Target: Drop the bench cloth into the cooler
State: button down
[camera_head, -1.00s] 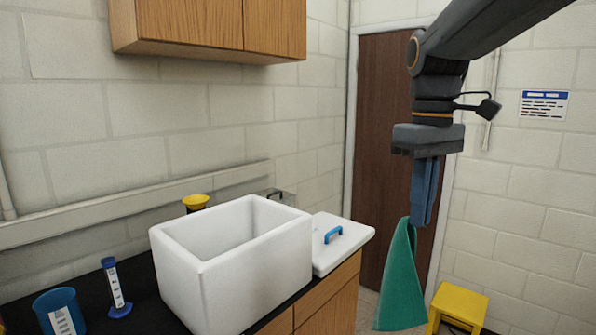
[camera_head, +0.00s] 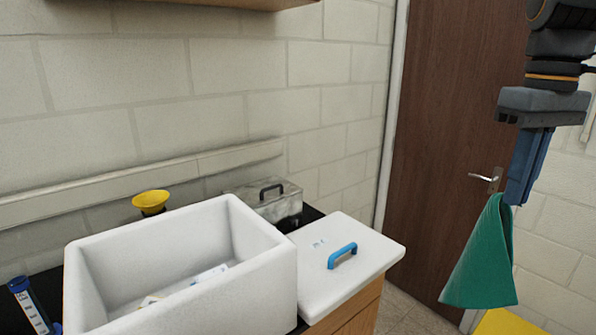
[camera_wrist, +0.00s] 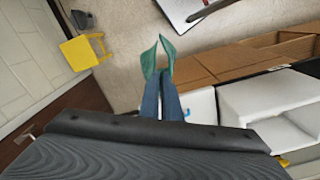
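The green bench cloth (camera_head: 482,258) hangs from my gripper (camera_head: 515,198) at the right of the head view. My gripper is shut on its upper end, and the cloth hangs free in the air. In the wrist view the cloth (camera_wrist: 158,56) shows at the fingertips. The white cooler (camera_head: 190,285) stands open on the bench at the lower left, with some small pale items on its floor. My gripper is to the right of the cooler, well apart from it. In the wrist view the cooler (camera_wrist: 270,95) is at the right.
The white lid (camera_head: 345,285) with a blue handle lies beside the cooler. A blue-based cylinder (camera_head: 30,305) is at left. A yellow stool (camera_wrist: 84,52) stands on the floor. A brown door is behind my gripper.

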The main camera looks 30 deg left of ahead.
aim_at(108, 274)
jog(key=u, duration=0.6)
jog(key=i, duration=0.75)
jog(key=u, duration=1)
jog(key=i, duration=0.2)
jog(key=u, duration=0.15)
